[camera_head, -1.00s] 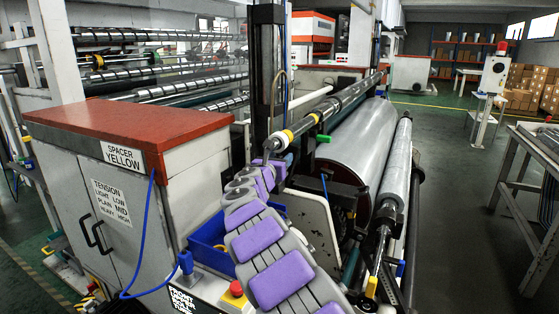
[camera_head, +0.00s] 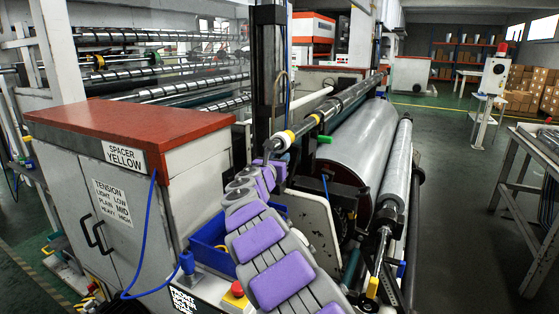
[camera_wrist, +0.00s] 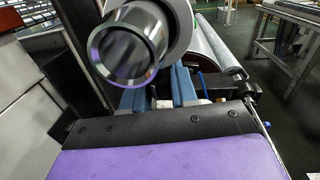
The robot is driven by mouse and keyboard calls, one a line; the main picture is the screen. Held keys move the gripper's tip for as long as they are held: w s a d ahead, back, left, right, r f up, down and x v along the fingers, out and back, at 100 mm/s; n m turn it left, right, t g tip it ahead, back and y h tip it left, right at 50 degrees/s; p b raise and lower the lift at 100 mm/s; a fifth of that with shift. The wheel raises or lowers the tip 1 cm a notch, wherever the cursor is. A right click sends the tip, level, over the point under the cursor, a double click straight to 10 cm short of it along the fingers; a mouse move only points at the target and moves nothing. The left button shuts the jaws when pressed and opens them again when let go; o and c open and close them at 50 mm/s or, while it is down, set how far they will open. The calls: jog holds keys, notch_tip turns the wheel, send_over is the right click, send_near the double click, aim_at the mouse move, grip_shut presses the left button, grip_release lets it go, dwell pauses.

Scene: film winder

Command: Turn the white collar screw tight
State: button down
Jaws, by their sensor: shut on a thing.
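The winder shaft (camera_head: 328,108) runs back to the upper right, with a yellow ring (camera_head: 289,135) near its close end. In the wrist view the shaft's hollow metal end (camera_wrist: 128,48) is large, just above my fingers. My gripper (camera_head: 276,153) is at this near end, small and partly hidden by my purple-padded arm. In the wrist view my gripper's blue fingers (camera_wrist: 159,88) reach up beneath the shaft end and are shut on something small. The white collar screw cannot be made out clearly; the fingers and the shaft end hide the spot.
A large film roll (camera_head: 350,140) and a thinner roll (camera_head: 397,165) lie right of the shaft. A red-topped cabinet (camera_head: 130,118) stands left, with a blue bin (camera_head: 208,245) and a red button (camera_head: 237,288) beside my arm. The floor at right is clear up to a table.

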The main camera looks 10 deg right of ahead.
jog(key=shift+d+n+t+y+b, duration=0.15)
jog(key=shift+n+t+y+b, duration=0.55)
jog(key=shift+n+y+b, duration=0.65)
jog(key=shift+n+y, duration=0.45)
jog(key=shift+y, duration=0.8)
jog(key=shift+n+t+y+b, duration=0.35)
jog(key=shift+n+y, duration=0.55)
jog(key=shift+y, duration=0.4)
jog(key=shift+n+y, duration=1.5)
jog(key=shift+y, duration=1.1)
jog(key=shift+n+g+y, duration=0.85)
jog(key=shift+n+y, duration=0.15)
jog(key=shift+y, duration=0.6)
jog(key=n+g+y+p, duration=0.2)
jog(key=y+p, duration=0.1)
jog(key=shift+r+n, duration=0.2)
jog(key=shift+n, duration=0.1)
jog(key=n+g+y+p, duration=0.2)
jog(key=y+p, duration=0.1)
jog(key=p, duration=0.2)
jog(key=shift+f+n+g+y+p, duration=0.1)
jog(key=shift+n+g+y+p, duration=0.3)
jog(key=shift+n+g+p, duration=0.3)
